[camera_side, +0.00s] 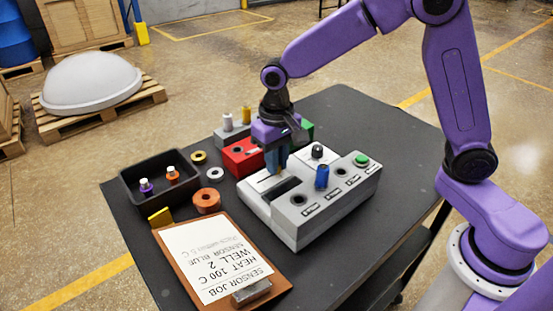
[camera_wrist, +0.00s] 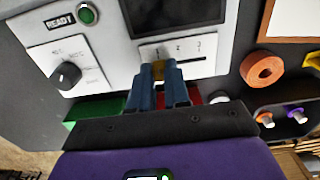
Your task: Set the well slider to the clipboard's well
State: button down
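The clipboard (camera_side: 214,262) lies at the table's front; its sheet reads sensor job, heat 100 C, well 2, sensor blue. The well slider's panel (camera_wrist: 207,45) is on the grey-white furnace unit (camera_side: 312,215), with marks 1, 2 and 3. Its yellow knob (camera_wrist: 166,69) shows between the blue fingers, near marks 1 and 2; the exact setting cannot be told. My gripper (camera_wrist: 163,72) points down at the panel, its fingers close on both sides of the knob with no clear gap. In the side view my gripper (camera_side: 279,165) hides most of the slider.
The unit also carries a black dial (camera_wrist: 66,76), a green button (camera_side: 361,160), a blue upright plug (camera_side: 321,177) and a dark display (camera_wrist: 172,14). A red block (camera_side: 241,157) stands behind it. A black tray (camera_side: 126,183) and an orange ring (camera_side: 207,201) lie left.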

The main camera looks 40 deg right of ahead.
jog(key=shift+a, duration=1.25)
jog(key=c, duration=1.1)
grip_release()
notch_tip(320, 180, up, 18)
jog(key=shift+f, duration=0.25)
jog(key=s+d+f+n, duration=0.4)
jog(key=s, duration=0.4)
jog(key=s+d+f+n, duration=0.4)
jog(key=s+d+f, duration=0.1)
jog(key=s, duration=0.4)
jog(key=s+d+f+n, duration=0.4)
jog(key=s+d, duration=0.1)
jog(key=s, duration=0.4)
jog(key=shift+s+d+f+n, duration=0.15)
jog(key=shift+s+f+n, duration=0.05)
jog(key=shift+f+n, duration=0.1)
